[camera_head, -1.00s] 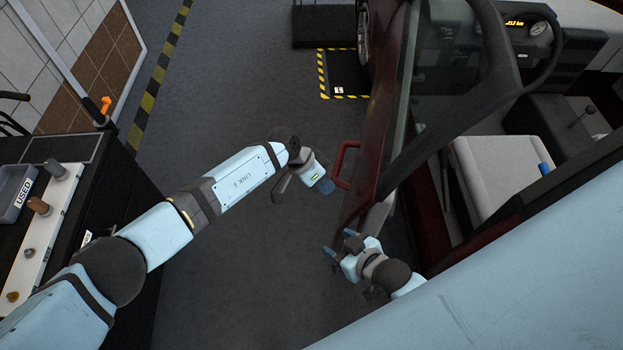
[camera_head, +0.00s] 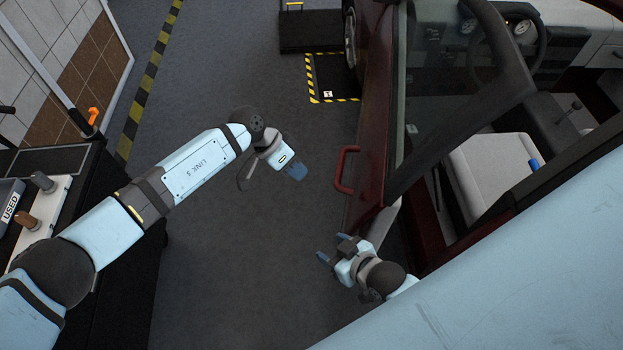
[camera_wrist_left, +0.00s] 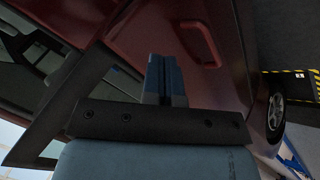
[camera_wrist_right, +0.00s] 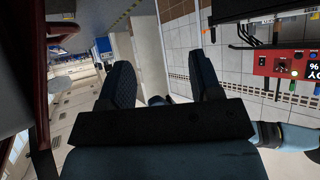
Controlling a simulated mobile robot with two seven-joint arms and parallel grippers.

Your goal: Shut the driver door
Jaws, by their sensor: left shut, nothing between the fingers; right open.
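The dark red driver door (camera_head: 372,150) stands ajar, with a gap between its rear edge and the car body. Its red handle (camera_head: 345,170) is on the outer side. In the left wrist view the door panel (camera_wrist_left: 235,75) and handle (camera_wrist_left: 203,40) lie beyond the fingers. My left gripper (camera_head: 296,172) is shut and empty, left of the handle and apart from it. My right gripper (camera_head: 326,250) is open and empty, below the handle near the door's rear edge; its spread fingers show in the right wrist view (camera_wrist_right: 164,85). I cannot tell whether its wrist touches the door.
The car's seat (camera_head: 490,165) and steering wheel (camera_head: 530,35) show inside. A dark bench (camera_head: 110,240) with a white strip stands at the left. A yellow-black marked floor patch (camera_head: 335,78) lies near the front wheel. The grey floor (camera_head: 250,260) between bench and car is clear.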

